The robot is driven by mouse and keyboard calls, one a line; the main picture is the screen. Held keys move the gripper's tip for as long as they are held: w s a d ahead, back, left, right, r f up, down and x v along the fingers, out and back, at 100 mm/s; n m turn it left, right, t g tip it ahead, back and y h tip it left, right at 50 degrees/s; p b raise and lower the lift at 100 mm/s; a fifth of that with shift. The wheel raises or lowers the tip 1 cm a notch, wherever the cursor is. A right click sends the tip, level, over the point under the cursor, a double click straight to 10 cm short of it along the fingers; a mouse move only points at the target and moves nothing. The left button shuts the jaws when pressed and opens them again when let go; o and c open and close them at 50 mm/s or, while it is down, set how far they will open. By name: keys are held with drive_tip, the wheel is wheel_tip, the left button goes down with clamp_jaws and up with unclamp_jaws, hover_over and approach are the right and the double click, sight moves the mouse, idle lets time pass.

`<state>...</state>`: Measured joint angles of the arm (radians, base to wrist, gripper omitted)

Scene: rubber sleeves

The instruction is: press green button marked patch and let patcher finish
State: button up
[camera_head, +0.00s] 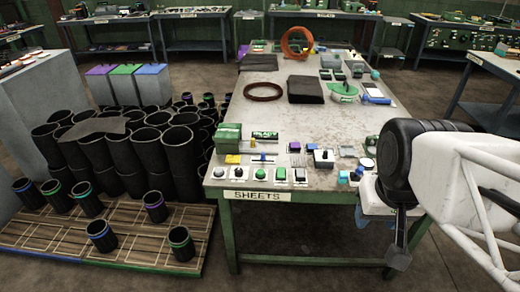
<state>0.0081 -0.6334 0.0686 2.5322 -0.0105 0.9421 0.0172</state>
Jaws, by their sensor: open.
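A round green button (261,169) sits on a white plate in the row of controls along the front edge of the table. The small labels are too small to read, so I cannot tell whether it is marked patch. I cannot pick out the patcher for certain. My gripper (398,258) hangs low in front of the table's front right corner, apart from the green button and well to its right. It points down, is open, and holds nothing that I can see.
The table (200,185) carries a SHEETS sign (260,196). Black sleeves (180,150) stand at left. The table's middle is fairly clear.

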idle(0.4)
clamp_jaws()
idle(1.6)
